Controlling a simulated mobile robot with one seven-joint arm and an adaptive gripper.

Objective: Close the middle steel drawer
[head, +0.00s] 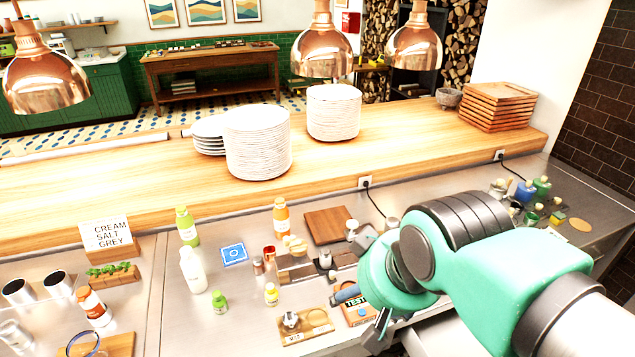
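My teal and black arm comes in from the right, and my gripper (368,287) is over the front of the steel counter. Its two dark fingers stand apart, one above and one below, and I see nothing held between them. The middle steel drawer cannot be clearly made out. A pale steel surface (446,336) shows below the counter's front edge, under my arm, and may be part of an open drawer. My arm and the picture's lower edge hide most of that area, so I cannot tell how far it stands out.
The steel counter (130,262) holds bottles, a cutting board (328,222), a blue square (234,254) and a box (357,314) close to my gripper. Behind is a wooden shelf (330,165) with plate stacks (258,143) and trays (498,106). Copper lamps (322,50) hang above.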

